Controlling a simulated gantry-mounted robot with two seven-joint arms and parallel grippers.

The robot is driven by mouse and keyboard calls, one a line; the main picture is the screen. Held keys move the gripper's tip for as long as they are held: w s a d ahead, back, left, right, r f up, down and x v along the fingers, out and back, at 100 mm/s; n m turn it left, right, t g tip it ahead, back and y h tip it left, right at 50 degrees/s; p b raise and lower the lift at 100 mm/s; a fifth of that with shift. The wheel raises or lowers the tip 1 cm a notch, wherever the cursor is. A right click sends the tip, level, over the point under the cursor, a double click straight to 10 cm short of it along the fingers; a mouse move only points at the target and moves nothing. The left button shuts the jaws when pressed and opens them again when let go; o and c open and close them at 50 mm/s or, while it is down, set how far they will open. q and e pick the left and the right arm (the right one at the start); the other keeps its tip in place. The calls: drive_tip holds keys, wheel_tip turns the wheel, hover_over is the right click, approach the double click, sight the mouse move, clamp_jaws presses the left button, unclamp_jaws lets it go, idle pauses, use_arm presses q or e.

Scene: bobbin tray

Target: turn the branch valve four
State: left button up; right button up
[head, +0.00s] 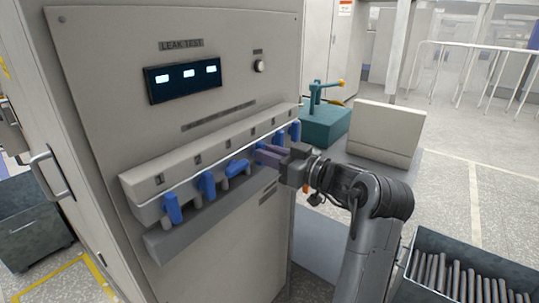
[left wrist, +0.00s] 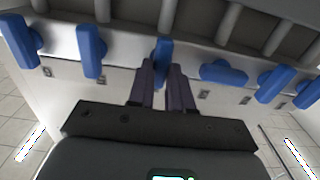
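A row of blue valve handles runs along the leak-test panel's manifold (head: 160,180). The fourth valve's handle shows in the left wrist view (left wrist: 163,48), upright between the fingertips of my left gripper (left wrist: 162,70). In the head view this gripper (head: 262,155) reaches the manifold from the right and mostly hides that handle. The fingers sit close on both sides of the handle and appear shut on it. The third handle (head: 237,168) is turned sideways; it also lies crosswise in the left wrist view (left wrist: 222,72). My right gripper is not in view.
Neighbouring handles stand close on both sides, including the second (head: 206,184) and fifth (head: 280,138). A grey ledge (head: 175,242) runs below the valves. A teal fixture (head: 320,125) stands behind my arm, and a bin of rods (head: 470,250) is at lower right.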

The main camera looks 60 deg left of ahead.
use_arm(q)
clamp_jaws()
drive_tip(key=shift+n, duration=0.4)
drive_tip(key=n+b, duration=0.1)
drive_tip(key=n, duration=0.4)
drive_tip(key=n+b, duration=0.1)
drive_tip(key=n, duration=0.5)
drive_tip(key=n+b, duration=0.2)
drive_tip(key=n, duration=0.3)
drive_tip(key=shift+s+f+n, duration=0.25)
drive_tip(key=shift+f+n, duration=0.15)
drive_tip(key=o, duration=0.5)
unclamp_jaws()
drive_tip(key=shift+o, duration=0.2)
drive_tip(key=shift+r, duration=0.1)
